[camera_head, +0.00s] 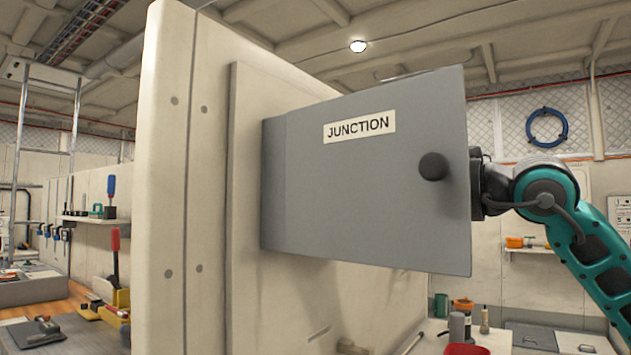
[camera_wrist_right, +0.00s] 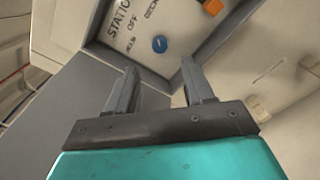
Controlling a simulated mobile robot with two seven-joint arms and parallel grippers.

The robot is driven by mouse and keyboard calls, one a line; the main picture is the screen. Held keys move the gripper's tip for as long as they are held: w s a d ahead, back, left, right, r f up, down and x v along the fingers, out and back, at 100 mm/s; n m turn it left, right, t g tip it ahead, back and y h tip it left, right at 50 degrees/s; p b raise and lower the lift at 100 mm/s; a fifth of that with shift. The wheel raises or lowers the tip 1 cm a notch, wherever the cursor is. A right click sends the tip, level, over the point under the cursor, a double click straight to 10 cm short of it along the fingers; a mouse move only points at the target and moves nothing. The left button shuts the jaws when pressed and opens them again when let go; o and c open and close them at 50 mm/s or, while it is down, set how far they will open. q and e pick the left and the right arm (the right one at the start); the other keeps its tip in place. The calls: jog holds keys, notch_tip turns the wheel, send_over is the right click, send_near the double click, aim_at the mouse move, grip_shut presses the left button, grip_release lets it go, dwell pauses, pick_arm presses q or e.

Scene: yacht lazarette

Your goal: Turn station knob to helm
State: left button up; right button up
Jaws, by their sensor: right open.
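The grey JUNCTION box door (camera_head: 375,195) stands swung out from the pale bulkhead, with a round black pull (camera_head: 433,166) on it. It hides the box inside and my right gripper in the head view. In the right wrist view, the pale panel (camera_wrist_right: 181,20) inside the grey box shows partly readable lettering, including STATIO and OFF. A round blue knob (camera_wrist_right: 160,44) and an orange part (camera_wrist_right: 212,7), cut off by the top edge, are on it. Which one is the station knob, and its setting, I cannot tell. My right gripper (camera_wrist_right: 158,66) is open and empty, fingers toward the panel.
The pale partition (camera_head: 162,200) stands close at the left of the box. The open door shields the box from the head camera, with my right arm behind it. A bench with a red cup (camera_head: 467,349) and several small items is below right. A blue coil (camera_head: 547,127) hangs behind.

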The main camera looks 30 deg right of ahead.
pick_arm(q)
jog(key=a+p, duration=0.1)
jog(key=s+a+r+p, duration=0.1)
jog(key=p, duration=0.1)
jog(key=a+y+p, duration=0.1)
jog(key=p, duration=0.1)
jog(key=shift+s+r, duration=0.2)
jog(key=shift+r, duration=0.2)
pick_arm(e)
jog(key=x, duration=0.8)
jog(key=shift+w+a, duration=0.2)
jog(key=shift+w, duration=0.1)
pick_arm(q)
jog(key=shift+s+d+f, duration=0.1)
pick_arm(e)
grip_shut()
